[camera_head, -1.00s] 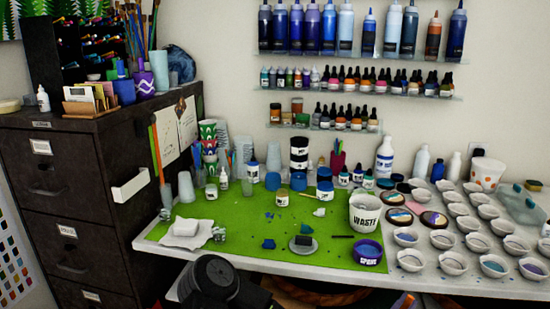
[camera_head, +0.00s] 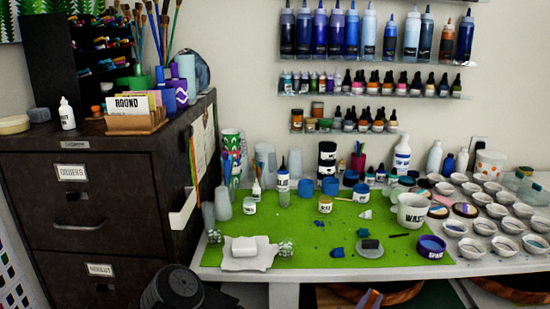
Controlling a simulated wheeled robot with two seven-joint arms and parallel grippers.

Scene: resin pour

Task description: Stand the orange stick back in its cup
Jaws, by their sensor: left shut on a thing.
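My left gripper and wrist (camera_head: 172,288) show as a dark rounded shape at the bottom left, in front of the cabinet and below the table edge. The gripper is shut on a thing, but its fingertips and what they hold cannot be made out. A pinkish-red cup (camera_head: 358,163) stands at the back of the table with a few thin sticks upright in it. No loose orange stick can be made out on the green mat (camera_head: 300,258). My right gripper is not in view.
A dark filing cabinet (camera_head: 90,185) with a white side holder (camera_head: 182,210) borders the table on the left. Jars, a WASTE tub (camera_head: 412,210) and a purple-rimmed pot (camera_head: 431,247) stand on or by the mat. Several small white bowls fill the right side.

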